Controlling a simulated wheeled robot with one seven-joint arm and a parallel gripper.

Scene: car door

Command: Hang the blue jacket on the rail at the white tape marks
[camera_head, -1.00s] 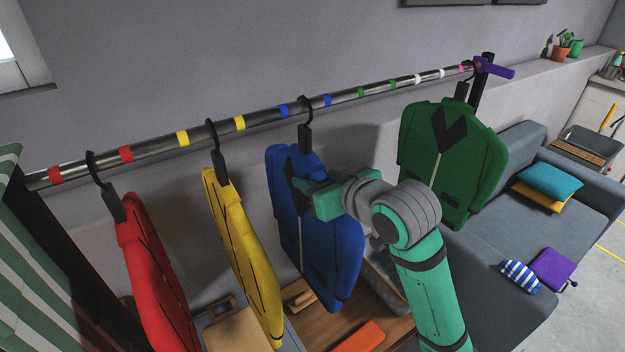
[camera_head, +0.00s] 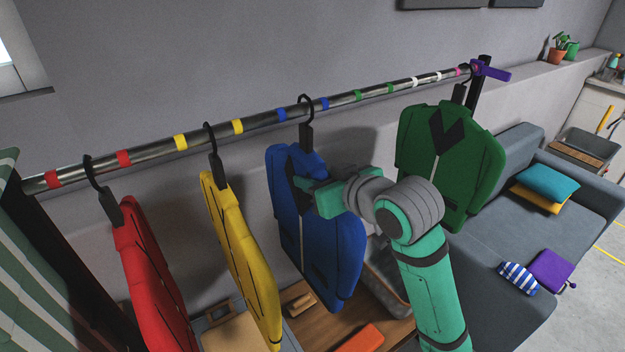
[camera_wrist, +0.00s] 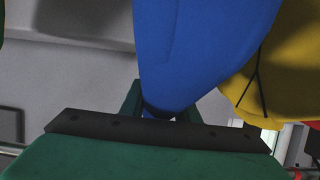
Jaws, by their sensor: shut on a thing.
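The blue jacket (camera_head: 325,250) hangs from a black hanger whose hook (camera_head: 306,108) is at the rail (camera_head: 357,97), between two blue tape marks. Whether the hook bears on the rail or is slightly above it, I cannot tell. My gripper (camera_head: 300,190) is shut on the blue jacket near its collar. The wrist view shows the blue cloth (camera_wrist: 200,50) between my fingers (camera_wrist: 160,110). The two white tape marks (camera_head: 415,79) (camera_head: 438,76) are further right on the rail, above the green jacket (camera_head: 445,150), with no hook between them.
The green jacket hangs near the rail's right end, by a pink mark and purple clamp (camera_head: 490,70). Green tape marks (camera_head: 357,96) lie between blue and white. Yellow (camera_head: 240,250) and red (camera_head: 150,270) jackets hang left. A grey sofa (camera_head: 560,200) stands right.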

